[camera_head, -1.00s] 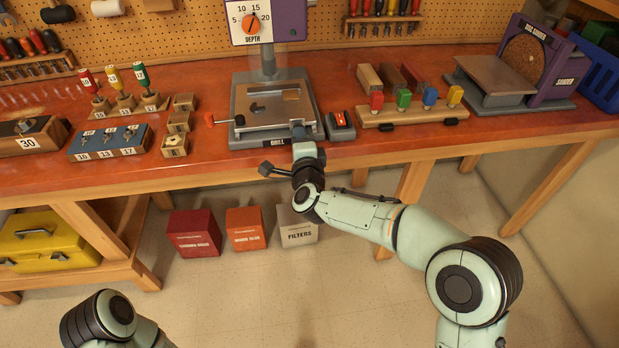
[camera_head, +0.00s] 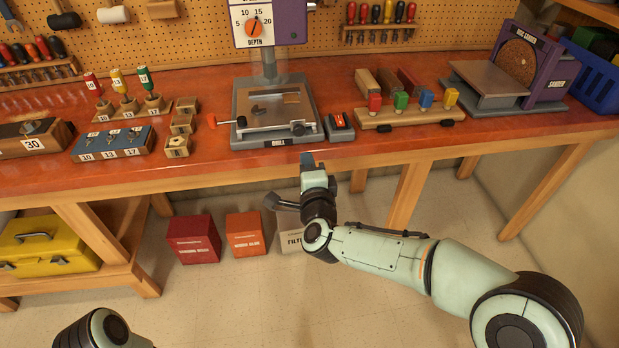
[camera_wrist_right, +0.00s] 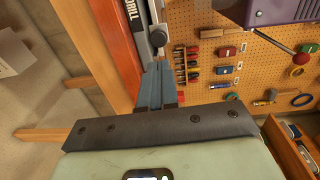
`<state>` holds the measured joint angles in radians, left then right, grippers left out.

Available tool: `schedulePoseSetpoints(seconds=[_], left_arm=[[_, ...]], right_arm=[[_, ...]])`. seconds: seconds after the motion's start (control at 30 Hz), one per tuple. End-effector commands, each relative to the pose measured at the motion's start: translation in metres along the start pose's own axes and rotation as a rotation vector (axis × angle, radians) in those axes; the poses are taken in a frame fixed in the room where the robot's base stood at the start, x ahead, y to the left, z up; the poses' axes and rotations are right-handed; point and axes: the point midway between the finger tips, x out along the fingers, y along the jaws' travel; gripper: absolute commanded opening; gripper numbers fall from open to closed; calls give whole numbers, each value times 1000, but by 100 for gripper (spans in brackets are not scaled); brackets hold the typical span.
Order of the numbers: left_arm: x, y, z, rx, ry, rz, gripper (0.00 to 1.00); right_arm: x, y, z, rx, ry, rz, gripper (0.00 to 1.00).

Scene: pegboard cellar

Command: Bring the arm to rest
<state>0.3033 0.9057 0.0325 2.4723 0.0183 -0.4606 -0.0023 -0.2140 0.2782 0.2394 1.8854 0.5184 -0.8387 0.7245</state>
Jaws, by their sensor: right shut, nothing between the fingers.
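My right arm (camera_head: 385,252) comes in from the lower right of the head view. Its gripper (camera_head: 307,160) is at the front edge of the workbench, just in front of the drill's base (camera_head: 250,140). The gripper is shut and empty. In the right wrist view its blue-grey fingers (camera_wrist_right: 157,85) are together, with the bench edge and the drill base beyond them. Of my left arm, only a rounded part (camera_head: 100,335) shows at the bottom left; its gripper is out of view.
The workbench (camera_head: 225,165) carries a block with coloured pieces (camera_head: 410,115), a disc sander (camera_head: 520,75), a red-switch box (camera_head: 340,125) and a blue bit holder (camera_head: 112,143). Red (camera_head: 193,240) and orange (camera_head: 245,234) bins and a yellow toolbox (camera_head: 45,245) are below.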

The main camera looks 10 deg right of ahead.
Motion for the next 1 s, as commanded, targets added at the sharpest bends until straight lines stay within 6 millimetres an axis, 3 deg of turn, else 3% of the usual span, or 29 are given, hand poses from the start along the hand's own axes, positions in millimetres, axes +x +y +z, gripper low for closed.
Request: schedulePoseSetpoints(seconds=[0.1, 0.23, 0.47, 0.57, 0.67, 0.77, 0.87, 1.0], left_arm=[[1, 0, -1, -1, 4, 0, 0], [1, -1, -2, -1, 6, -1, 0], [1, -1, -2, -1, 7, -1, 0], [-6, 1, -1, -1, 4, -1, 0], [-20, 5, 4, 0, -6, -1, 0], [-37, 10, 9, 1, -19, -2, 0], [-54, 14, 14, 1, -34, -3, 0], [-76, 21, 20, 1, -59, -6, 0]], right_arm=[[-21, -1, 1, 0, -3, -3, 0], [-34, -1, 1, -1, -3, -2, 0], [-39, 2, 1, -4, -3, 4, 0], [-36, 19, 0, -51, -14, 49, 0], [-35, 66, -4, -166, -52, 162, 0], [-46, 134, -12, -320, -129, 328, 0], [-73, 206, -22, -463, -237, 506, 0], [-136, 292, -36, -613, -433, 744, 0]])
